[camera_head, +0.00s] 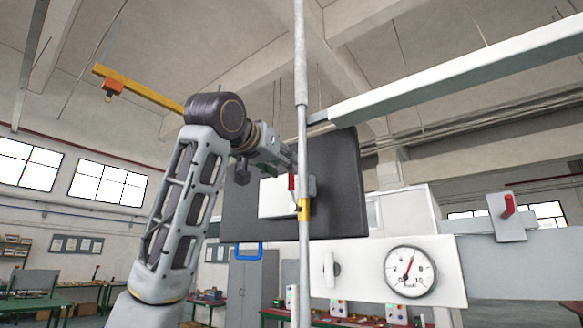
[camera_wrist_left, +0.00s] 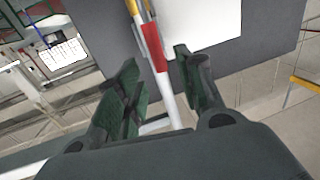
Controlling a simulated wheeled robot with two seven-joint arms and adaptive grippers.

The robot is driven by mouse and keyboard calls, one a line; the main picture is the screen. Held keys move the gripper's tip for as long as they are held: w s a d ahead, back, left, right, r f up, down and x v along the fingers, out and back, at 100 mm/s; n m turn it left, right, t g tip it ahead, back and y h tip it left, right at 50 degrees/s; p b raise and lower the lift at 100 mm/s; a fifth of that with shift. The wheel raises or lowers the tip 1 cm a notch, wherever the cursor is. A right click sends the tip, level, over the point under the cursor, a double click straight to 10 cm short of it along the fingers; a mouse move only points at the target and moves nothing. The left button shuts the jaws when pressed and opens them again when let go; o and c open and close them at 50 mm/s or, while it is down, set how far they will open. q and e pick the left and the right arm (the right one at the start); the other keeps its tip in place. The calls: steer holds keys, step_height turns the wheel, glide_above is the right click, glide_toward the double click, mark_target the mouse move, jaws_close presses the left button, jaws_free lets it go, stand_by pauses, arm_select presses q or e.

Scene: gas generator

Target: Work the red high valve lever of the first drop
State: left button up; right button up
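The red valve lever (camera_head: 292,183) stands upright beside a vertical grey pipe (camera_head: 304,130), just above a yellow fitting (camera_head: 304,210). In the left wrist view the red lever (camera_wrist_left: 153,45) lies in front of my open fingers, with the pale pipe running down between them. My left gripper (camera_head: 287,158) reaches in from the left, close to the pipe and a little above the lever; its fingertips are partly hidden there. In the left wrist view the left gripper (camera_wrist_left: 157,62) has its two dark green fingers apart, with no clear grip on the lever. My right gripper is out of view.
A dark panel with a white plate (camera_head: 277,198) stands behind the lever. A pressure gauge (camera_head: 411,271) sits on a white panel at lower right. Another red lever (camera_head: 508,206) is on a grey box at far right. A long pale beam (camera_head: 460,70) crosses the upper right.

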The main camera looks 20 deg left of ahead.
mark_target(292, 188)
arm_select(q)
steer(key=shift+w+d+p, duration=0.25)
steer(key=shift+w+p, duration=0.25)
steer(key=shift+w, duration=0.95)
steer(key=shift+w+d+p, duration=0.2)
steer(key=shift+w+p, duration=0.25)
steer(key=shift+w, duration=0.95)
steer(key=shift+c, duration=0.6)
jaws_close()
